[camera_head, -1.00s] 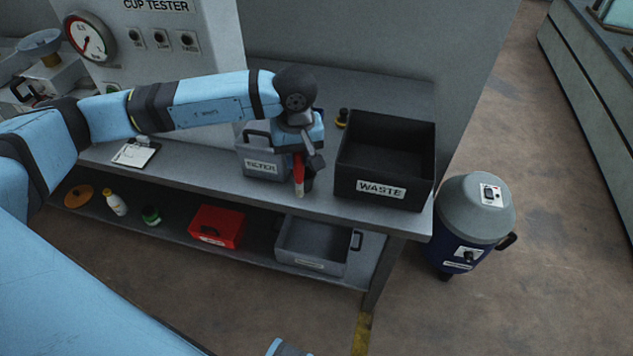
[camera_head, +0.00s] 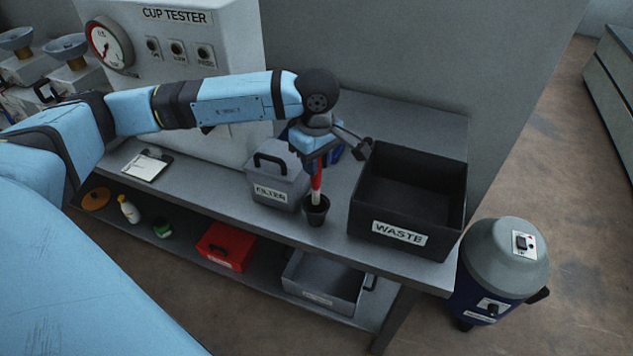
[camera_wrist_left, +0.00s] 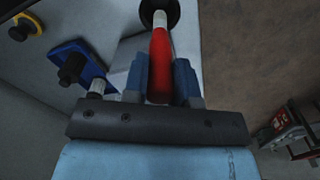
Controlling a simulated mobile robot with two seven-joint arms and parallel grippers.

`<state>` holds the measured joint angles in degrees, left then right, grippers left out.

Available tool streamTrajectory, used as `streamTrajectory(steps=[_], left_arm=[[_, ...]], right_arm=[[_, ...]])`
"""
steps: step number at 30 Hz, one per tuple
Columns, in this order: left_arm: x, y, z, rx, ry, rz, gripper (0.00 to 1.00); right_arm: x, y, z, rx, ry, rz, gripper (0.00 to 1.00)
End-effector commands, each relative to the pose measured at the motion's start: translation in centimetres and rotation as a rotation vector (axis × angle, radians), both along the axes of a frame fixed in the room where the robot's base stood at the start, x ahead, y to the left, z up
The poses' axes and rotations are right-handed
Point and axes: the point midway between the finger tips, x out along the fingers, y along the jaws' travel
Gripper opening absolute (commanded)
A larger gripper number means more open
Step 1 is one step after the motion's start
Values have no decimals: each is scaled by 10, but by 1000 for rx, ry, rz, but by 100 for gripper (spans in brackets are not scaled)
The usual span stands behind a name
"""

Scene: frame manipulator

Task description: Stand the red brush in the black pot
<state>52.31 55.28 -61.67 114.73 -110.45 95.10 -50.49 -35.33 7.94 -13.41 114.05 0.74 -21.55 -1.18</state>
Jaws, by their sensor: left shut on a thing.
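My left gripper (camera_head: 318,166) is shut on the red brush (camera_head: 316,184) and holds it about upright, pale end down. The small black pot (camera_head: 317,214) stands on the bench top directly below. The brush's pale lower end is at the pot's mouth; I cannot tell how far inside it reaches. In the left wrist view the brush (camera_wrist_left: 160,62) lies between the two fingers (camera_wrist_left: 161,82), and its pale end overlaps the dark pot (camera_wrist_left: 173,14). My right gripper is not in view.
The black WASTE bin (camera_head: 400,236) stands close right of the pot. The grey FILTER box (camera_head: 270,193) stands close left. The bench's front edge is just before the pot.

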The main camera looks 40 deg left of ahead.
Motion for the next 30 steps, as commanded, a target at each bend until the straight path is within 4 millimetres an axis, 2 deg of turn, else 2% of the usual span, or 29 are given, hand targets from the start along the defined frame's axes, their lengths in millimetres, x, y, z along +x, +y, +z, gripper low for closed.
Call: streamTrajectory(steps=[3, 10, 16, 24, 29, 30], left_arm=[[0, 0, -18, 0, 2, 0, 2], [0, 0, -35, 0, 1, 0, 2], [-1, 0, -64, 0, 2, 0, 2], [0, 0, -68, 0, -1, -1, 2], [0, 0, -74, 0, -1, -1, 2], [0, 0, -72, 0, -1, -1, 32]], right_arm=[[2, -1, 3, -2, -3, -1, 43], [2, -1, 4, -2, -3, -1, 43], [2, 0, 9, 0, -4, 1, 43], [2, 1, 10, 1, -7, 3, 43], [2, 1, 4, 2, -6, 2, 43], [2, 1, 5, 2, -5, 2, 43]])
